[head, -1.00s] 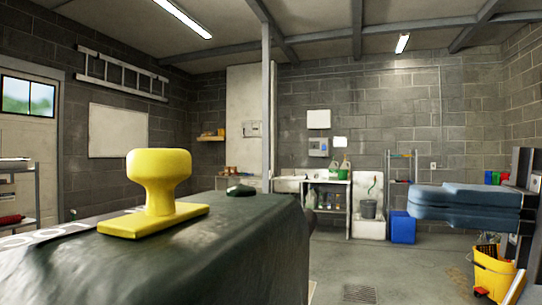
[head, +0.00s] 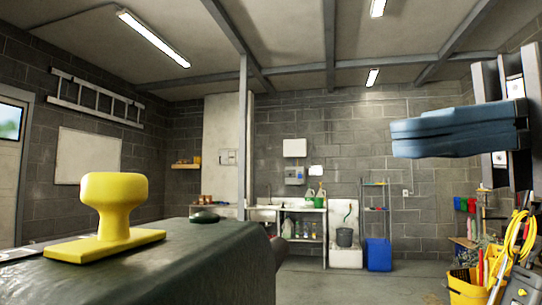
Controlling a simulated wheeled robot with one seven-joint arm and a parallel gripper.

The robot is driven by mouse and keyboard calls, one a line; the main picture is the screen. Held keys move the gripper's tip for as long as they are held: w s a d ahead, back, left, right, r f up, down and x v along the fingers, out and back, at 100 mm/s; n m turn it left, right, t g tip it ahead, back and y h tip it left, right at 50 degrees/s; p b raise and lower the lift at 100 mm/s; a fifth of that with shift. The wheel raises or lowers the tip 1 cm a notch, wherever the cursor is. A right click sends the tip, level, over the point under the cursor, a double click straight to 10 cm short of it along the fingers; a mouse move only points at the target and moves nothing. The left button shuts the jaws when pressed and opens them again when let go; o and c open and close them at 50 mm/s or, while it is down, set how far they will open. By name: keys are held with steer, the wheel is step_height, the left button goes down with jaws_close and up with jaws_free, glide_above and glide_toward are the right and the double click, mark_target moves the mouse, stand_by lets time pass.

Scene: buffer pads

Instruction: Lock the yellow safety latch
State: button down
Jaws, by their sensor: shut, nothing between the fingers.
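The yellow safety latch (head: 114,212) is a mushroom-shaped knob on a flat yellow plate. It stands upright on a dark green casing (head: 215,265) at the lower left of the head view. Whether it is locked cannot be told. My gripper (head: 402,138) reaches in from the right edge with blue fingers pressed together, pointing left. It is empty, in mid-air, higher in the picture than the latch and well apart from it to the right.
A small dark knob (head: 205,217) sits on the casing behind the latch. A yellow bucket (head: 467,288) with tools stands at the lower right. A sink bench (head: 300,209) and a blue bin (head: 379,255) stand along the far wall. The floor between is clear.

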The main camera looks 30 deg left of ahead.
mark_target(113, 176)
steer(key=shift+s+d+f+b+x, duration=0.1)
steer(key=shift+s+d+x, duration=0.25)
steer(key=shift+x, duration=1.75)
steer(key=shift+s+d+f+b+x, duration=0.15)
steer(key=shift+s+x, duration=0.3)
steer(key=shift+x, duration=1.7)
steer(key=shift+s+d+b+x, duration=0.1)
steer(key=shift+s+d+x, duration=0.2)
steer(key=shift+x, duration=1.8)
steer(key=shift+s+d+r+p, duration=0.15)
steer(key=shift+s+d+p, duration=0.05)
steer(key=shift+s+p, duration=0.75)
steer(key=shift+s, duration=0.4)
